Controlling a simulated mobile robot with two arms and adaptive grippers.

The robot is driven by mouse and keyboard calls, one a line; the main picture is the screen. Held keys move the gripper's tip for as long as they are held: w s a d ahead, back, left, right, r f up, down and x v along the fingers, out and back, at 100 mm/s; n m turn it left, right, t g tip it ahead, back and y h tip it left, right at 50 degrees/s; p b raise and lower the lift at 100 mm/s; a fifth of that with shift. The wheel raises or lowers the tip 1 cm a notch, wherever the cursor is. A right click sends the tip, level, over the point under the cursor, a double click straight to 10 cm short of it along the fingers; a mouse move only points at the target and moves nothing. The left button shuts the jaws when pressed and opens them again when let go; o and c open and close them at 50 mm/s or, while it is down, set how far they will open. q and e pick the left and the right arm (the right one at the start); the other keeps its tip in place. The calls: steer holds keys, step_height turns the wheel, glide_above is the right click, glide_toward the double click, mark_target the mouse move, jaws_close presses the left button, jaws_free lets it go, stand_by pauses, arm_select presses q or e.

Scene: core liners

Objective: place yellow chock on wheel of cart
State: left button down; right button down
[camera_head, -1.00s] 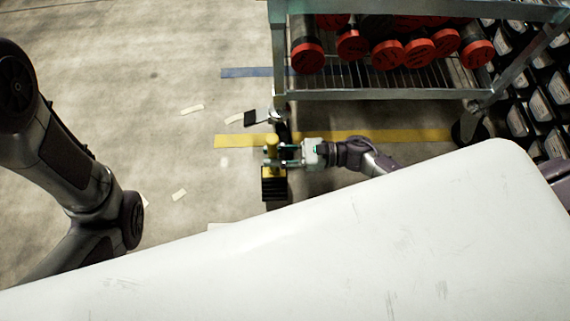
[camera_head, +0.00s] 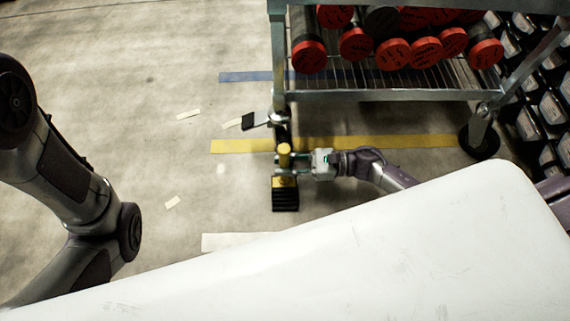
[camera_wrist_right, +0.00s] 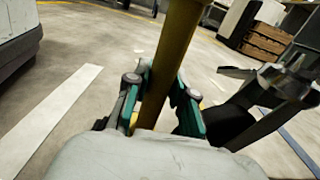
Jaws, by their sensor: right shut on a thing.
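The yellow chock (camera_head: 284,182) has a black ribbed block at its front and an upright yellow post. My right gripper (camera_head: 284,160) is shut on the post, which also stands between its teal fingers in the right wrist view (camera_wrist_right: 172,55). The cart (camera_head: 375,96) is a grey metal frame. Its near left wheel (camera_head: 282,133) is just beyond the chock and partly hidden by the post and gripper. In the wrist view the dark wheel (camera_wrist_right: 222,122) is right of the fingers. I cannot tell whether chock and wheel touch. My left arm shows at the left, its gripper out of view.
Red-ended black rolls (camera_head: 392,54) lie on the cart's shelf. Another cart wheel (camera_head: 482,141) stands at the right. Racks of dark boxes (camera_head: 548,110) line the right edge. Yellow tape (camera_head: 240,146) crosses the floor; floor left of the chock is open.

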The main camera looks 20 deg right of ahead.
steer(key=c, duration=1)
jaws_free()
